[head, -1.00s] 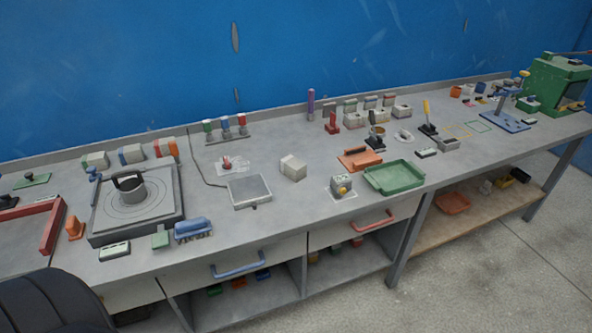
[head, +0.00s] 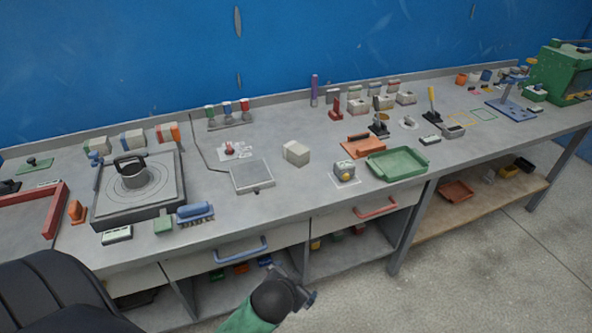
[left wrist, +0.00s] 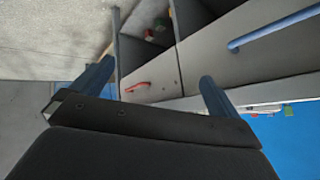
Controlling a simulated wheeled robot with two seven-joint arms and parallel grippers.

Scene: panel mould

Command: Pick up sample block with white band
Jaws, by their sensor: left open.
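Several banded blocks stand at the back left of the bench in the head view: a green and pale one (head: 99,146), a blue and pale one (head: 132,139) and an orange and pale one (head: 167,133). More small blocks (head: 354,91) stand farther right along the back. I cannot tell at this size which one is the block with the white band. My left gripper (head: 306,297) is low in front of the bench, below the drawers and away from these blocks. In the left wrist view its fingers (left wrist: 152,85) are apart with nothing between them. My right gripper is out of view.
A pale block (head: 296,153) sits mid-bench beside a grey plate (head: 251,176). A green tray (head: 398,163) lies to the right. Drawers with a blue handle (head: 241,251) and a red handle (head: 375,208) line the front. The wrist view shows the red handle (left wrist: 137,86) too.

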